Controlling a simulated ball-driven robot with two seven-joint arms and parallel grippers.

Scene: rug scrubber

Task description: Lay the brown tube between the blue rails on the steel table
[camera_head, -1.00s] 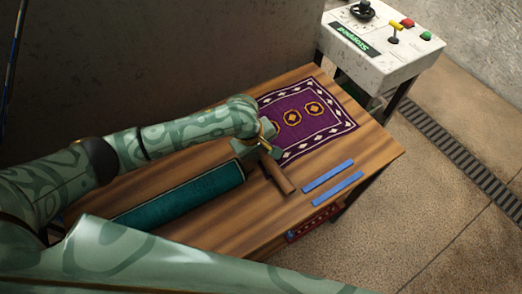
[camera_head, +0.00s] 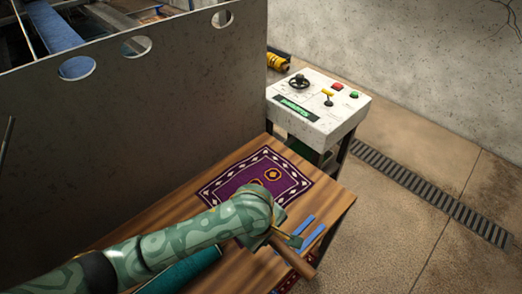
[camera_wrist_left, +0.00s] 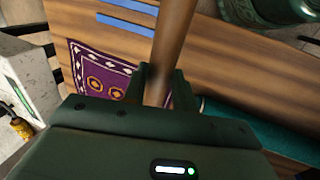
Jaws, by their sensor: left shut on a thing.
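My left gripper (camera_head: 282,242) is shut on the brown tube (camera_head: 298,263). The tube slants down to the right, close in front of the blue rails. In the left wrist view the tube (camera_wrist_left: 174,35) runs up from between the fingers (camera_wrist_left: 158,88). The two blue rails (camera_head: 301,226) lie side by side near the table's right end, and also show in the wrist view (camera_wrist_left: 121,25). The tabletop (camera_head: 331,196) looks like wood, not steel. The tube's height above the table is hard to tell. My right gripper is out of view.
A purple patterned rug (camera_head: 235,186) lies behind the rails. A teal roll (camera_head: 185,272) lies at the front left, partly behind my arm. A white control box (camera_head: 318,110) stands beyond the table. A grey wall panel (camera_head: 150,140) borders the back.

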